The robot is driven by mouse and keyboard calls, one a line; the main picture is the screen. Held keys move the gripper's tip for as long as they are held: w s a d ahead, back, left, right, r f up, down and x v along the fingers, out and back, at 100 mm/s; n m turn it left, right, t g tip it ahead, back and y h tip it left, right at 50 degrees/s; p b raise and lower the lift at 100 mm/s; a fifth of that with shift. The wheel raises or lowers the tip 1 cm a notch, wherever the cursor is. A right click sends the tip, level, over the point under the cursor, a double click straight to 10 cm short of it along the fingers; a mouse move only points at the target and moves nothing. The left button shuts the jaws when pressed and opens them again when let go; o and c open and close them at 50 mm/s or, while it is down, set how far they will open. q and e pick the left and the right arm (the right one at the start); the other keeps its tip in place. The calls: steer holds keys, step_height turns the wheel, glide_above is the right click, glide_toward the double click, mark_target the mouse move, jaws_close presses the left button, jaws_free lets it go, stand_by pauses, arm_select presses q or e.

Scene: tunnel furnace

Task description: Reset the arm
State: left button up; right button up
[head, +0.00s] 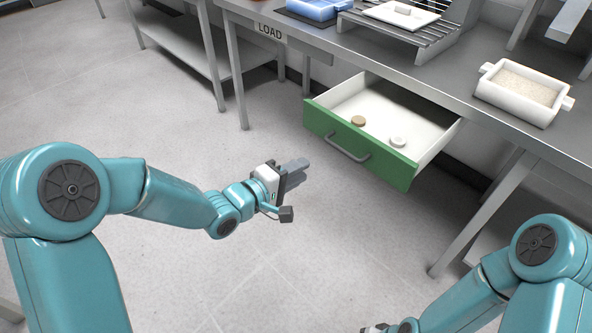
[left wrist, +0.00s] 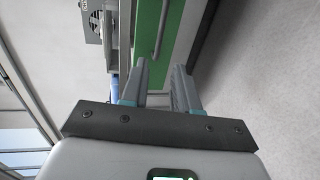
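My left gripper (head: 298,170) reaches out over the floor, to the left of and apart from the open drawer's green front (head: 355,150). In the left wrist view its two fingers (left wrist: 160,74) stand apart with nothing between them, so it is open and empty. The green drawer front (left wrist: 158,30) and its handle show beyond the fingers. My right arm is folded at the lower right; only a bit of its gripper (head: 376,328) shows at the bottom edge, so its fingers cannot be judged.
The drawer holds a brown disc (head: 358,120) and a white disc (head: 398,141). The bench above (head: 440,82) carries a white two-handled box (head: 517,93) of grainy material, a rack with a white plate (head: 402,14), and a blue item (head: 318,9). The floor at left is clear.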

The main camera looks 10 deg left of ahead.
arm_select(q)
steer(key=shift+s, duration=0.1)
stand_by(0.4)
steer(key=s+a+f+n+g+y, duration=0.15)
steer(key=s+f, duration=0.35)
steer(key=f, duration=0.5)
steer(key=s+f+g+y, duration=0.2)
steer(key=s+f+g, duration=0.15)
steer(key=f, duration=0.75)
steer(key=s+f+m+g+y, duration=0.1)
steer(key=s+f+m+g, duration=0.25)
steer(key=s+f, duration=0.55)
steer(key=s+a+m+g, duration=0.1)
steer(key=s+m+g, duration=0.4)
steer(key=s, duration=0.4)
step_height(320, 180, up, 16)
steer(key=m+t+p, duration=0.1)
steer(key=p, duration=1.4)
steer(key=shift+a+m+y, duration=0.15)
steer(key=shift+m+y, duration=0.2)
steer(key=shift+m, duration=0.05)
